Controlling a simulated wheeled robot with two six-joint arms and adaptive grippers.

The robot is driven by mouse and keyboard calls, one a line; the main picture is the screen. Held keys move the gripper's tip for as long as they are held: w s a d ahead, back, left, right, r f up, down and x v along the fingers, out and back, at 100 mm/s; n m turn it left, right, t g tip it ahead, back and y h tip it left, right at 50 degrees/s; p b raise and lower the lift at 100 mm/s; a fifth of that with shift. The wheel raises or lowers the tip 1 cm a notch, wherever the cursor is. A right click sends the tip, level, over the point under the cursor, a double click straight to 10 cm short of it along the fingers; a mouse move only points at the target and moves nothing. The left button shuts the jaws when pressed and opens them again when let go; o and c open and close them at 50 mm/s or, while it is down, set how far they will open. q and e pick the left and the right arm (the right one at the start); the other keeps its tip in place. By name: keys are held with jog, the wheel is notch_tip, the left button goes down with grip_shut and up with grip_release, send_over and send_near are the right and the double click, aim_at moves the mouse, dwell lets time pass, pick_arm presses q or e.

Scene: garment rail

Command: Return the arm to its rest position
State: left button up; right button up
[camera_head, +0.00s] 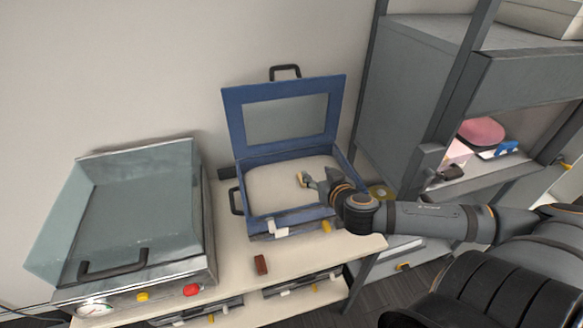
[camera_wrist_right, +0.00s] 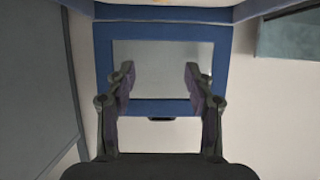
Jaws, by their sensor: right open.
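My right gripper (camera_head: 308,180) reaches in from the right in the head view and is over the opening of a blue box (camera_head: 252,227) with its lid up. In the right wrist view the gripper (camera_wrist_right: 160,82) has its two fingers spread apart with nothing between them. Behind the fingers is the raised blue-framed lid (camera_wrist_right: 103,60) with its grey window. My left gripper does not show.
A glass-topped metal case (camera_head: 130,215) stands on the table (camera_head: 232,290) at left. A small brown block (camera_head: 261,265) lies in front of the blue box. A grey shelf unit (camera_head: 395,110) stands close on the right.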

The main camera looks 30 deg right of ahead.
dwell(0.3)
jog(key=s+f+g+h, duration=0.1)
jog(key=s+f+g, duration=0.4)
jog(key=s+f, duration=0.45)
jog(key=s+a+f+n+g+y, duration=0.35)
jog(key=s+a+f, duration=0.35)
jog(key=a, duration=0.4)
jog(key=s+d+f+g+b, duration=0.1)
jog(key=d+f, duration=0.1)
jog(key=f, duration=1.2)
jog(key=s+d+f+g+b, duration=0.1)
jog(key=s+d+f, duration=0.1)
jog(key=f, duration=1.1)
jog(key=s+f+g+b, duration=0.1)
jog(key=s+f+b, duration=0.1)
jog(key=s+f, duration=1.6)
jog(key=shift+s+d+f, duration=0.15)
jog(key=shift+s+d, duration=0.1)
jog(key=shift+d, duration=0.05)
